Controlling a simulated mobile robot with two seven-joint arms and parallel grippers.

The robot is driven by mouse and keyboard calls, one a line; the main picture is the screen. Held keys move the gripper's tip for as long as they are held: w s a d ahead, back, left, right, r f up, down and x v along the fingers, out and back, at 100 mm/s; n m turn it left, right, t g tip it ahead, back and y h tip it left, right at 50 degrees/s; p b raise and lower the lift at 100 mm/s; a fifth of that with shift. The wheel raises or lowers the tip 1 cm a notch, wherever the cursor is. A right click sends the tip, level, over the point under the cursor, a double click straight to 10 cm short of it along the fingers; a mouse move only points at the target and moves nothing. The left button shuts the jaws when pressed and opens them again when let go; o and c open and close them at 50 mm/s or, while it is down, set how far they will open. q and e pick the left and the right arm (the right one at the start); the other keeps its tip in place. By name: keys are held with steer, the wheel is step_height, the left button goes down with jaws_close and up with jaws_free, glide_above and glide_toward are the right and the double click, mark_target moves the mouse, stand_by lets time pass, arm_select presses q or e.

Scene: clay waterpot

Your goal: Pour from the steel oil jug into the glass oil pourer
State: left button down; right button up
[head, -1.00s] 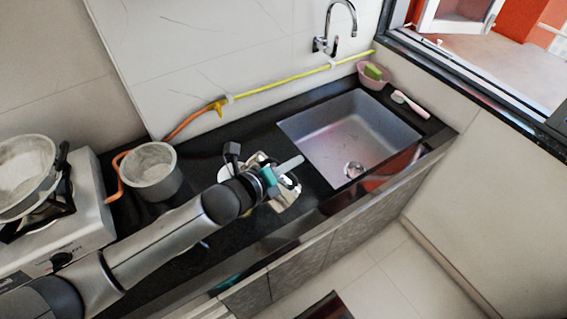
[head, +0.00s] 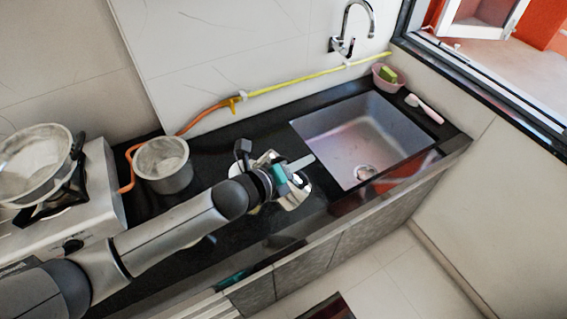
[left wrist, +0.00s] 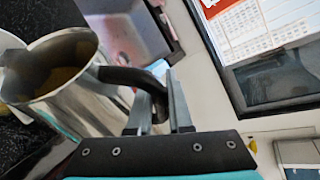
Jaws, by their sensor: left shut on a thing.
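The steel oil jug (left wrist: 92,105) fills the left part of the left wrist view, its open mouth showing a brownish inside. In the head view its shiny body (head: 297,197) shows partly, behind my left gripper (head: 300,168), over the black counter. In the left wrist view my left gripper (left wrist: 172,108) is shut on the jug's dark curved handle (left wrist: 132,76). The arm and gripper hide much of the jug in the head view. I cannot make out the glass oil pourer in either view. My right gripper is not in view.
A steel sink (head: 360,140) lies right of the jug, with a tap (head: 345,40) behind. A grey pot (head: 163,165) stands at left beside a stove (head: 85,225) carrying a pan (head: 38,160). A yellow-orange hose (head: 290,85) runs along the wall.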

arm_select(q)
steer(key=shift+w+a+r+p, duration=0.15)
steer(key=shift+a+r+p, duration=0.1)
steer(key=shift+p, duration=0.1)
stand_by(1.7)
steer(key=shift+d, duration=0.1)
stand_by(0.8)
